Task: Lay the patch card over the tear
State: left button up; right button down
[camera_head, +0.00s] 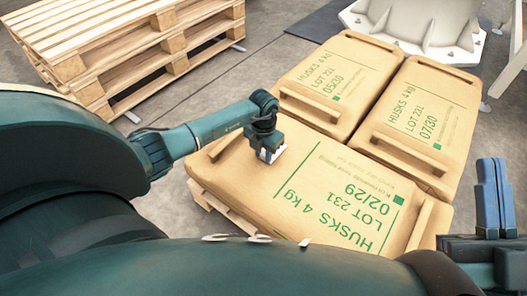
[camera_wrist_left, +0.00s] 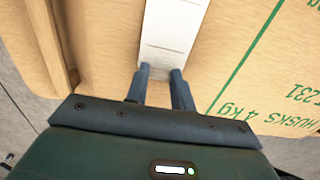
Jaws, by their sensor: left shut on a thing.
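My left gripper (camera_head: 268,152) is over the nearest sack (camera_head: 320,195), marked HUSKS 4 kg, 02/29, at its left part. It is shut on the white patch card (camera_wrist_left: 172,35). In the left wrist view the fingertips (camera_wrist_left: 160,71) are at the card's near end, and the card reaches away from them over the tan sack surface. I cannot tell whether the card touches the sack. In the head view the gripper hides most of the card. I cannot make out a tear in either view. My right gripper (camera_head: 493,198) is at the right edge, its blue fingers upright; their gap is unclear.
Two more sacks, 05/30 (camera_head: 325,88) and 07/30 (camera_head: 420,120), lie behind the nearest one. The sacks have raised handle strips. A wooden pallet stack (camera_head: 130,50) stands at the back left, and a pale pedestal (camera_head: 420,25) at the back right. Small white flakes (camera_head: 222,238) show near the front.

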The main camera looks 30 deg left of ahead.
pick_arm(q)
jog(key=o, duration=1)
jog(key=shift+r, duration=0.3)
notch_tip(320, 180, up, 13)
jog(key=p, duration=0.6)
jog(key=shift+f, duration=0.2)
pick_arm(e)
jog(key=f+m+g+h, duration=0.1)
jog(key=f+m+h, duration=0.1)
jog(key=s+f+m+g+h, duration=0.1)
jog(key=f+h, duration=0.1)
jog(key=f, duration=0.1)
jog(key=shift+a+m, duration=0.1)
jog(key=shift+m, duration=0.3)
jog(key=shift+s, duration=0.1)
